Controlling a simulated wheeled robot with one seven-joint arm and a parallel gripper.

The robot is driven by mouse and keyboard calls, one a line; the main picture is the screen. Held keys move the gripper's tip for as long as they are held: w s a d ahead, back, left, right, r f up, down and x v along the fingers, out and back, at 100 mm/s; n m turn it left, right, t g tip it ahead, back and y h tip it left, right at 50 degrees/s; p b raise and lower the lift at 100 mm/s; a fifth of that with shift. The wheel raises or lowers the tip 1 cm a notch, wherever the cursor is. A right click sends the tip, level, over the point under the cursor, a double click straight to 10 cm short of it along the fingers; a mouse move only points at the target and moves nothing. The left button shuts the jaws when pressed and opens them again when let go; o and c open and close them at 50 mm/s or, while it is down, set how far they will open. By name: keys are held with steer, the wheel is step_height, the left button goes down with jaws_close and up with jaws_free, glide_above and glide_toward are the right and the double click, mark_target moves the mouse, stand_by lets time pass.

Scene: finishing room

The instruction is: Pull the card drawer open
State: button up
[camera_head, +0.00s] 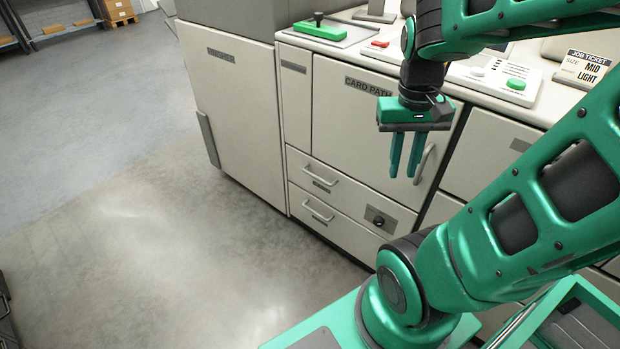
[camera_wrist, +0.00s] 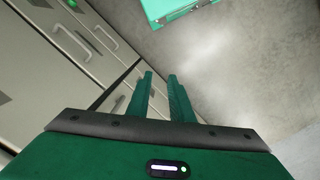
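Two low drawers sit one above the other in the pale cabinet front. The upper drawer (camera_head: 345,195) and lower drawer (camera_head: 340,227) each have a bar handle: the upper handle (camera_head: 321,181) and the lower handle (camera_head: 318,212). Both look shut. Their small labels are too small to read, so I cannot tell which is the card drawer. My gripper (camera_head: 404,178) hangs fingers down in front of the cabinet, up and right of both handles and apart from them. In the wrist view, my gripper (camera_wrist: 160,76) has a gap between its fingers and holds nothing.
The "CARD PATH" door (camera_head: 350,130) is above the drawers, its handle (camera_head: 425,163) beside my fingers. The counter holds a green button (camera_head: 516,84) and a job ticket (camera_head: 584,66). The floor (camera_head: 130,240) at left is clear.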

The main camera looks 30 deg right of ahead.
steer(key=w+d+f+g+h, duration=0.1)
steer(key=w+d+f+h, duration=0.15)
steer(key=w, duration=0.55)
steer(key=w+d+f+h, duration=0.1)
steer(key=w+d+f, duration=0.2)
steer(key=w, duration=0.4)
steer(key=n+t+h, duration=0.2)
steer(key=n+h, duration=0.4)
steer(key=h, duration=0.2)
glide_toward(313, 174)
steer(key=s+d+r, duration=0.5)
steer(key=s+r, duration=0.2)
steer(key=r, duration=0.2)
steer(key=w+a+f+n+t+h, duration=0.1)
steer(key=w+a+f+n+t, duration=0.15)
steer(key=f, duration=0.35)
steer(key=w+a+f+n+t+h, duration=0.1)
steer(key=a+f+n+t+h, duration=0.2)
steer(key=f, duration=0.4)
steer(key=shift+m+g+y, duration=0.25)
steer(key=shift+m+y, duration=0.3)
steer(key=shift+y, duration=0.2)
steer(key=x, duration=1)
steer(key=shift+w+r, duration=0.15)
steer(key=shift+w, duration=0.1)
steer(key=shift+c, duration=0.3)
